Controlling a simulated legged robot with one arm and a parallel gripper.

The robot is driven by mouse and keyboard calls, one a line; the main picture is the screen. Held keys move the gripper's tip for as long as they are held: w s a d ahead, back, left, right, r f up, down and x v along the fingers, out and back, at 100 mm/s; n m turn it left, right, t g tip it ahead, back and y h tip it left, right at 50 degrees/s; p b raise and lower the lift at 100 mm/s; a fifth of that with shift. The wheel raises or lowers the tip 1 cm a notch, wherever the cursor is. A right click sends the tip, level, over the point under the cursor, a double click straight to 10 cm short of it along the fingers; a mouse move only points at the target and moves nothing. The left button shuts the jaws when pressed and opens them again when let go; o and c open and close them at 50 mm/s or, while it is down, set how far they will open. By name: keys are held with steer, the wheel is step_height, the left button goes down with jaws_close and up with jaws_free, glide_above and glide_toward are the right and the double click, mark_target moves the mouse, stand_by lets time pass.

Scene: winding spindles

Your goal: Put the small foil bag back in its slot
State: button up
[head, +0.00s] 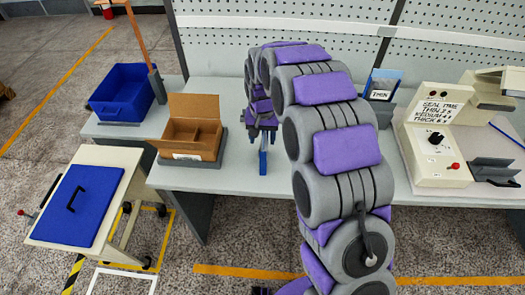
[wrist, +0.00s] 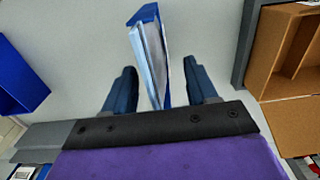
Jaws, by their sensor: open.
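In the wrist view a slim upright item (wrist: 148,55), blue at its edges with pale silvery sides, stands between the two spread fingers of my gripper (wrist: 161,75). It could be the small foil bag or a holder; I cannot tell. Gaps show on both sides, so the fingers do not close on it. In the head view my gripper (head: 263,140) points down over the table near its front edge, right of the cardboard box. A blue holder (head: 381,84) with a white label stands farther back to the right. I cannot make out which slot belongs to the bag.
An open cardboard box (head: 181,144) with compartments sits left of my gripper. A blue bin (head: 123,92) is farther left. A sealing machine (head: 437,150) with a knob takes the table's right. A cart with a blue lid (head: 78,205) stands front left. A pegboard (head: 222,45) closes the back.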

steer(key=shift+d, duration=0.45)
steer(key=c, duration=0.7)
steer(key=shift+a, duration=0.1)
steer(key=c, duration=0.3)
steer(key=shift+a, duration=0.15)
jaws_close()
steer(key=shift+r, duration=0.15)
